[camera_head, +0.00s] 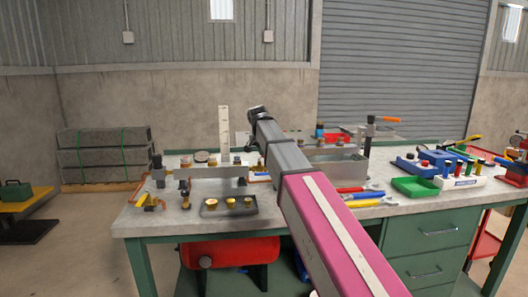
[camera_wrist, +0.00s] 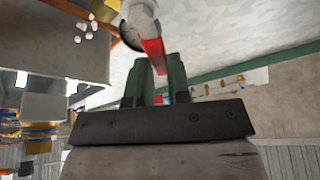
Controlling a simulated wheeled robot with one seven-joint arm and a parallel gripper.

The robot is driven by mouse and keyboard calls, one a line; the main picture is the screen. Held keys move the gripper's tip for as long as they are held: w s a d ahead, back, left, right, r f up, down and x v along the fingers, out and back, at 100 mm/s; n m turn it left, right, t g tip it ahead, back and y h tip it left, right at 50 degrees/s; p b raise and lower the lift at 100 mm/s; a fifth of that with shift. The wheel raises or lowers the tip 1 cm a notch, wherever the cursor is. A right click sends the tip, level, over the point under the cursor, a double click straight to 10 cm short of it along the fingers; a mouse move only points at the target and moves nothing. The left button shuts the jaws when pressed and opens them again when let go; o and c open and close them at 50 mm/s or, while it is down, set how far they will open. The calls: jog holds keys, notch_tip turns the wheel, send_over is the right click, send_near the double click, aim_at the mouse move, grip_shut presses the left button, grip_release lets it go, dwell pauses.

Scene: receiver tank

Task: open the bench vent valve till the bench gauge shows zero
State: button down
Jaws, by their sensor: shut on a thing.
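My gripper (camera_wrist: 159,68) shows in the wrist view, its two green fingers closed on a red lever (camera_wrist: 153,52). The lever runs up to a pale round fitting (camera_wrist: 140,12), with a dark-rimmed disc (camera_wrist: 128,37) beside it. I cannot tell whether that disc is the bench gauge, and no needle or reading is legible. The lever appears to be the bench vent valve's handle, but how far it is turned is unclear. In the head view my own arm hides the fingers and the lever at the back of the workbench (camera_head: 150,218).
A dark tray (camera_head: 214,211) with several brass fittings lies front left. A white upright plate (camera_head: 224,132) stands left of my arm. An orange-handled fitting (camera_head: 371,127), hand tools and a green tray (camera_head: 415,187) are to the right. A red tank (camera_head: 232,252) sits below.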

aim_at(262, 157)
jog(key=shift+s+d+m+g+h, duration=0.3)
jog(key=shift+s+d+m+h, duration=0.1)
jog(key=shift+m, duration=0.75)
jog(key=shift+s+d+m+g+h, duration=0.35)
jog(key=shift+d+m, duration=0.1)
jog(key=shift+m, duration=0.75)
jog(key=shift+s+d+m+g+h, duration=0.25)
jog(key=shift+s+d+m+h, duration=0.15)
jog(key=shift+m, duration=0.75)
jog(key=c, duration=1.1)
grip_release()
jog(key=shift+o, duration=0.2)
jog(key=shift+r, duration=0.1)
jog(key=v, duration=1)
jog(key=shift+r, duration=0.3)
